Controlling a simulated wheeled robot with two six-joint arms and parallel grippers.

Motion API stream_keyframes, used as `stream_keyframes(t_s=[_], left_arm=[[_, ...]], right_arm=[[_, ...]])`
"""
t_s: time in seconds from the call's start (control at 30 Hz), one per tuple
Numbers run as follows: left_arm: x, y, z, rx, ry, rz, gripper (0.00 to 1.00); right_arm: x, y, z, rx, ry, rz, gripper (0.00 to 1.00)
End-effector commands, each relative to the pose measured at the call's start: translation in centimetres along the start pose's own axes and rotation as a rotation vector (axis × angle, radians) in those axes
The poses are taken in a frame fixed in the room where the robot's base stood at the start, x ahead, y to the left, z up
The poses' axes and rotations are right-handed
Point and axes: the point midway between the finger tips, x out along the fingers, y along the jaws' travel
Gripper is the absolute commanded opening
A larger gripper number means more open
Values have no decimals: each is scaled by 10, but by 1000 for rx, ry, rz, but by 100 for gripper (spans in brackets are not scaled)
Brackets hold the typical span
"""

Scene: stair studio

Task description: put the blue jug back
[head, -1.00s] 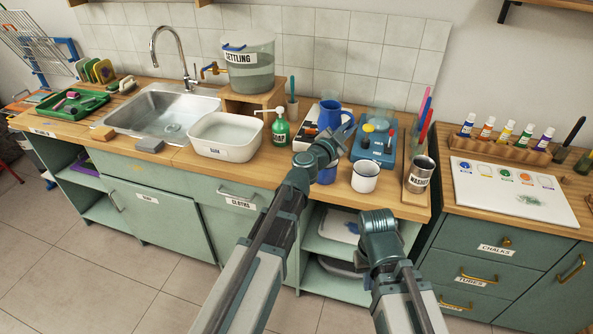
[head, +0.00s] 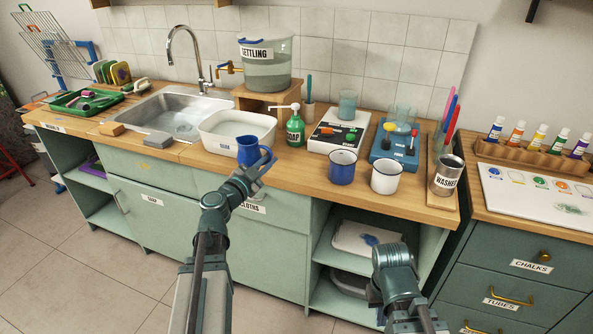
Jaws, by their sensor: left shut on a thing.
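The blue jug (head: 250,151) is in my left gripper (head: 262,170), which is shut on it near its handle side. The jug looks upright, by the counter's front edge, and overlaps the front right of the white basin (head: 217,139). I cannot tell whether its bottom touches the counter. My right gripper (head: 388,262) is low, in front of the open shelves; its fingers do not show clearly.
A blue mug (head: 342,168) and a white mug (head: 387,178) stand near the counter's front edge. The settling tank (head: 266,63) sits on a wooden stand (head: 262,98).

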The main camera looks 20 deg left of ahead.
Motion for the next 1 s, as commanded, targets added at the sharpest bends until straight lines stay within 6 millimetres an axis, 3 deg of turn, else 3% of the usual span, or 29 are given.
stream_keyframes(t_s=[0.17, 0.6, 0.8, 1.0], left_arm=[[25, 11, -4, -1, 3, 3, 0], [122, 57, -23, 0, 2, 2, 0], [142, 67, -28, 1, 1, 1, 0], [144, 68, -28, 0, 0, 0, 0]], right_arm=[[2, 0, 0, 0, 0, 0, 0], [13, -1, -1, 0, 0, 0, 0], [14, -1, -1, 0, 0, 0, 0], [14, -1, -1, 0, 0, 0, 0]])
